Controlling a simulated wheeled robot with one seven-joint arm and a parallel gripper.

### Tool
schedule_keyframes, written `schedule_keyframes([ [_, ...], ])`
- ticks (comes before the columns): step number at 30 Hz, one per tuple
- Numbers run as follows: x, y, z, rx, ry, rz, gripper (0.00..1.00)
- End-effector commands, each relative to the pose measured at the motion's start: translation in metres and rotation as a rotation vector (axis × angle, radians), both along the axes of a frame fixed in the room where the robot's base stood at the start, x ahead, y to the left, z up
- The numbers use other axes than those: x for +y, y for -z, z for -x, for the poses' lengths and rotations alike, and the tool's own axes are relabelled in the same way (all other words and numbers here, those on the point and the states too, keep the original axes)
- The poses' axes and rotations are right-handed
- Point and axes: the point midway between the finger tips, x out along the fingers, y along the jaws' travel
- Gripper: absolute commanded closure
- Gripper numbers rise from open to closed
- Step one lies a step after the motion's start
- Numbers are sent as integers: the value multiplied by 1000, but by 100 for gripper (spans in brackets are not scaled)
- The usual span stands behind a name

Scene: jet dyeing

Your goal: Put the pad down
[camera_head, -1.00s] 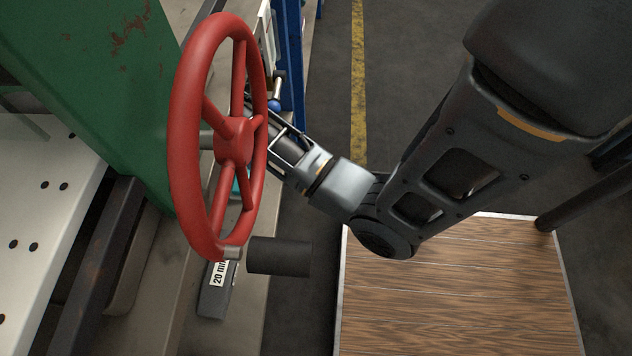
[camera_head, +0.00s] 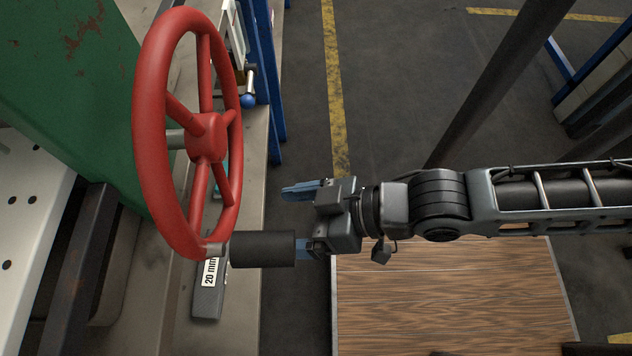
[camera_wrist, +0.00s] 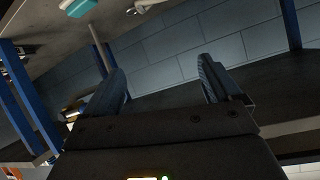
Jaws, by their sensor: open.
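My gripper (camera_head: 300,220) is open, its two blue fingers apart with nothing between them. It is right of the red handwheel (camera_head: 207,138), and its lower finger is close to the end of the wheel's black handle (camera_head: 262,249); whether they touch I cannot tell. In the wrist view my gripper (camera_wrist: 163,80) also has empty space between its fingers. A teal thing (camera_head: 222,178) on the bench is mostly hidden behind the wheel. A teal and white piece (camera_wrist: 77,6) shows at the top of the wrist view. I cannot tell whether either is the pad.
A dark block labelled 20 mm (camera_head: 207,300) lies on the grey bench (camera_head: 246,310) below the handle. A blue-ended lever (camera_head: 248,100) and blue posts (camera_head: 270,70) stand behind the wheel. A wooden-topped platform (camera_head: 450,300) is below my arm.

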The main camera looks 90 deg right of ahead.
Motion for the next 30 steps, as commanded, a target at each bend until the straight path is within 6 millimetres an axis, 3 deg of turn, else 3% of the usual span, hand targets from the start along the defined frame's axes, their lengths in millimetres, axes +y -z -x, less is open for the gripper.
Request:
schedule_keyframes([
  [3, -4, -41, 23, -87, -88, 113, 9],
  [7, -7, -71, 33, -157, -144, 191, 9],
  [11, -8, -83, 37, -186, -164, 221, 9],
  [23, -8, -92, 36, -188, -163, 220, 9],
  [30, -8, -140, 36, -187, -163, 220, 9],
])
